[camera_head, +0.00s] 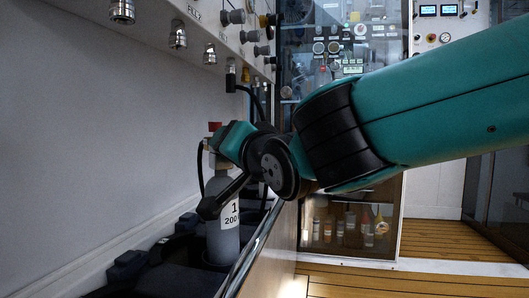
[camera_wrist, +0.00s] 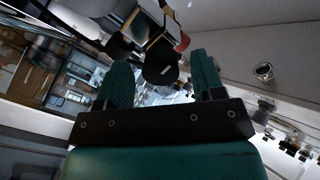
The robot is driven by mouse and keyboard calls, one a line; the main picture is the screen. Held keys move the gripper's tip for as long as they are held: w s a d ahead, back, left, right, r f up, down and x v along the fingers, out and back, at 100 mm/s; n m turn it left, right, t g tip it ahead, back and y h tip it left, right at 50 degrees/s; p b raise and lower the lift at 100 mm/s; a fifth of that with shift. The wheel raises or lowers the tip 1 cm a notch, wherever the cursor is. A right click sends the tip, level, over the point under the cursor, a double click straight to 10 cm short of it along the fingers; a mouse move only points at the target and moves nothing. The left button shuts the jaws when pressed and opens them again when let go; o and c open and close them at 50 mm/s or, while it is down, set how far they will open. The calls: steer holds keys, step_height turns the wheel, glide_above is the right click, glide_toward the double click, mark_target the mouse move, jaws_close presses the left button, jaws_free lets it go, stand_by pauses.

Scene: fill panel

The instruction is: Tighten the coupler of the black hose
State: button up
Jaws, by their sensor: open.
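My gripper (camera_wrist: 161,66) is open in the wrist view, with its two teal fingers apart. A dark rounded part (camera_wrist: 160,72) shows in the gap between the fingers; I cannot tell whether they touch it. In the head view my arm reaches in from the right, and its wrist end is beside the top of a grey cylinder (camera_head: 222,238) with a white label. The fingertips are hard to make out there. A black hose (camera_head: 200,165) runs down left of the cylinder. Another black hose (camera_head: 254,98) hangs from a panel fitting (camera_head: 230,78). The coupler is not clearly visible.
A red knob (camera_head: 214,127) sits above the cylinder and also shows in the wrist view (camera_wrist: 183,42). Several metal fittings (camera_head: 178,36) line the panel at the upper left. A glass-fronted cabinet (camera_head: 345,225) stands behind my arm. The wooden floor at right is clear.

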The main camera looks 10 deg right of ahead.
steer(key=p+v, duration=0.2)
steer(key=v, duration=1.3)
steer(key=shift+s, duration=0.25)
steer(key=shift+d, duration=0.15)
